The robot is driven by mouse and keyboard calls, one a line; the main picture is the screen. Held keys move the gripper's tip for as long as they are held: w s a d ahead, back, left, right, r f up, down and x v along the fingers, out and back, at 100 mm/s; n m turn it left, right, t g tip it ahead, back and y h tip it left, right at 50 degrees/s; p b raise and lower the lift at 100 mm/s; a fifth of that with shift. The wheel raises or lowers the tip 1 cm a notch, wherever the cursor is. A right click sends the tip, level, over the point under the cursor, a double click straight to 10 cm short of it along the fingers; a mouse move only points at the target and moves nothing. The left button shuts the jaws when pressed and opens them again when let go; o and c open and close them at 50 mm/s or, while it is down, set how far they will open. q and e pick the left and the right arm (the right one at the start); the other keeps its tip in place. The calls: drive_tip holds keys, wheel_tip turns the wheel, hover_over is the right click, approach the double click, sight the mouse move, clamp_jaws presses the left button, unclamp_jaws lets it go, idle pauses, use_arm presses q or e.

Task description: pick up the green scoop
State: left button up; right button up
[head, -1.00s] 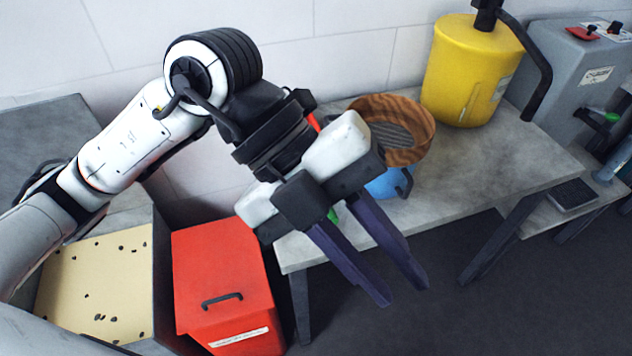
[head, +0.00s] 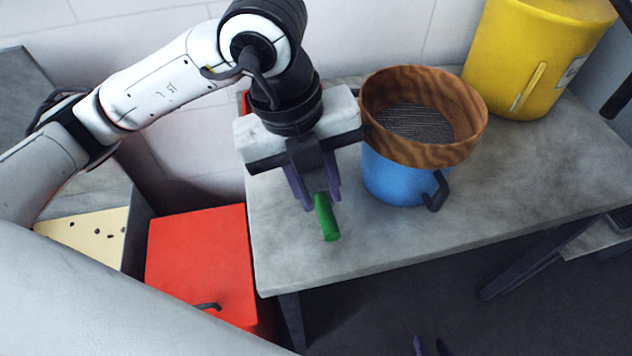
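The green scoop (head: 327,218) lies at the left end of the grey bench (head: 285,262). Only its green handle shows, pointing toward the bench's front edge; the rest is hidden behind my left gripper. My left gripper (head: 322,200) points down over it, its two purple fingers apart, with the near part of the handle sticking out between and below the fingertips. I cannot tell whether either finger touches it.
A blue pot (head: 392,180) with a wooden-rimmed sieve (head: 468,130) on it stands just right of my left gripper. A yellow container (head: 525,60) stands at the back right. A red bin (head: 200,255) is left of the bench. The bench front is clear.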

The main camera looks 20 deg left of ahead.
sight(323, 206)
use_arm(q)
drive_tip(key=f, duration=0.5)
drive_tip(key=shift+w+d+f, duration=0.35)
drive_tip(key=shift+d, duration=0.05)
drive_tip(key=shift+c, duration=0.5)
clamp_jaws()
